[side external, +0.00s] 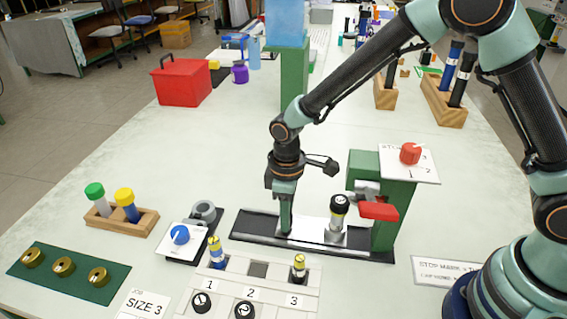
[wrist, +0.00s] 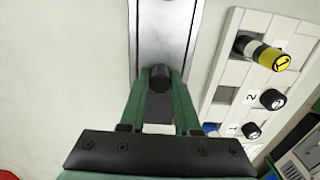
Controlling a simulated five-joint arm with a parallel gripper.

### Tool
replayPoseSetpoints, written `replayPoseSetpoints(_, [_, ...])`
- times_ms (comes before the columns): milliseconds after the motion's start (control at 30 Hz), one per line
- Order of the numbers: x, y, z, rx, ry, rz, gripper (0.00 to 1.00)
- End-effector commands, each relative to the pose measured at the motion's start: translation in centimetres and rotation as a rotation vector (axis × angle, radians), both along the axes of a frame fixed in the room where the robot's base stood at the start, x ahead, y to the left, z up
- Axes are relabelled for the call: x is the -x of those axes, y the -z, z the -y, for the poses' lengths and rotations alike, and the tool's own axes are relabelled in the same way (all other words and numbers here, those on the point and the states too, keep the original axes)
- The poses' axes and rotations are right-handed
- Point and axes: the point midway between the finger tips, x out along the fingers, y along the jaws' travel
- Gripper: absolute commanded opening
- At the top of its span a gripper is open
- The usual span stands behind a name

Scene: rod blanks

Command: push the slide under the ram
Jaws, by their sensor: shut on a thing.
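The slide (side external: 310,230) is a silvery plate on a long dark rail (side external: 255,226) at the green press (side external: 385,215). It also shows as a bright metal strip in the wrist view (wrist: 165,40). A dark-capped blank (side external: 338,215) stands upright on it, near the grey ram (side external: 366,189); I cannot tell whether it is directly under the ram. My gripper (side external: 286,228) points down at the slide's left part. In the wrist view my green fingers (wrist: 160,95) are shut on a dark round knob (wrist: 160,76) on the slide. The side view hides the knob.
A red lever (side external: 380,211) juts from the press. A white rack (side external: 258,290) with numbered places stands in front of the rail. A small fixture with a blue knob (side external: 181,235) and a wooden block (side external: 120,222) stand left.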

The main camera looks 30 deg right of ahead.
Motion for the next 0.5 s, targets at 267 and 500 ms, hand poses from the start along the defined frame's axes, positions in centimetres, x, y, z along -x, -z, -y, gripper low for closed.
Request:
replayPoseSetpoints(267, [-0.13,-0.23,-0.09,-0.003,0.000,0.006,0.00])
replayPoseSetpoints(500, [-0.09,-0.15,-0.06,-0.002,0.000,0.005,0.61])
